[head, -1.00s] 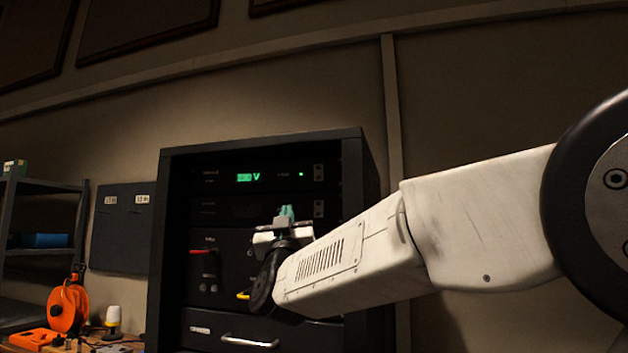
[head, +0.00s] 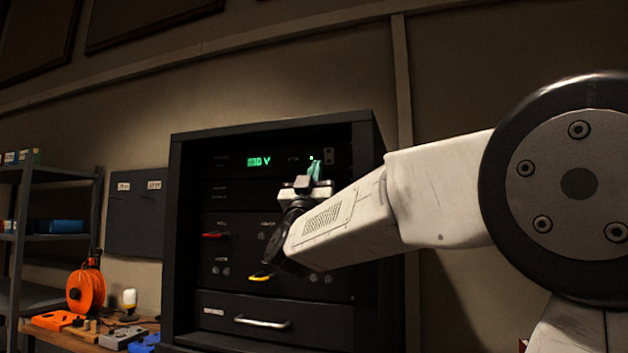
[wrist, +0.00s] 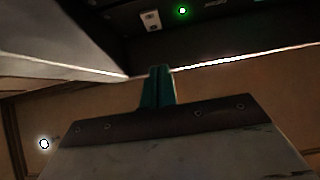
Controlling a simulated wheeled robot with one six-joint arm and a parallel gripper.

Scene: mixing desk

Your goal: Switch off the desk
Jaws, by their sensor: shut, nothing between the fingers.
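The black rack cabinet (head: 185,240) stands against the wall. Its top unit has a lit green display (head: 258,162), with blurred characters ending in V, and a green light (head: 311,157). A small pale switch plate (head: 328,157) sits right of the light; it also shows in the wrist view (wrist: 150,20), left of the green light (wrist: 182,11). My gripper (head: 315,170) is shut and empty, its teal fingertips close to the light and plate in the head view. In the wrist view the fingertips (wrist: 158,85) appear below the plate; contact cannot be told.
Lower on the rack are a red handle (head: 215,235), a yellow handle (head: 262,276) and a drawer with a pale pull (head: 262,322). Left are a bench with an orange cable reel (head: 86,290) and a shelf unit (head: 60,238). My arm covers the rack's right side.

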